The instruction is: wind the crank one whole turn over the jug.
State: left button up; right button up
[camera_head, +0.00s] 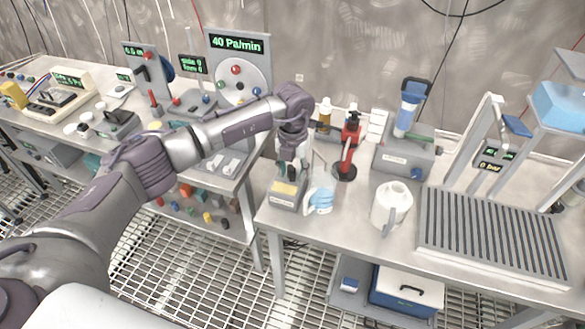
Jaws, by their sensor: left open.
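My left gripper (291,163) is open and points down over the left end of the right-hand bench. Below it are a small grey box with a yellow top (286,189) and a small white-and-blue vessel (319,200). A larger white jug (391,205) with a handle stands upright to the right, apart from the gripper. A red upright device (350,135) on a dark round base stands just right of the gripper. I cannot tell for sure which part is the crank; the gripper hides some of that area. My right gripper is not in view.
A grey box with a blue cylinder (409,105) stands behind the white jug. A ribbed grey tray (490,235) fills the bench's right side. The left bench holds a "40 Pa/min" panel (238,68) and several instruments. A gap with grating separates the benches.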

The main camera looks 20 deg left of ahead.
pick_arm(q)
jog(key=shift+c, duration=0.2)
grip_shut()
jog(key=shift+f, duration=0.1)
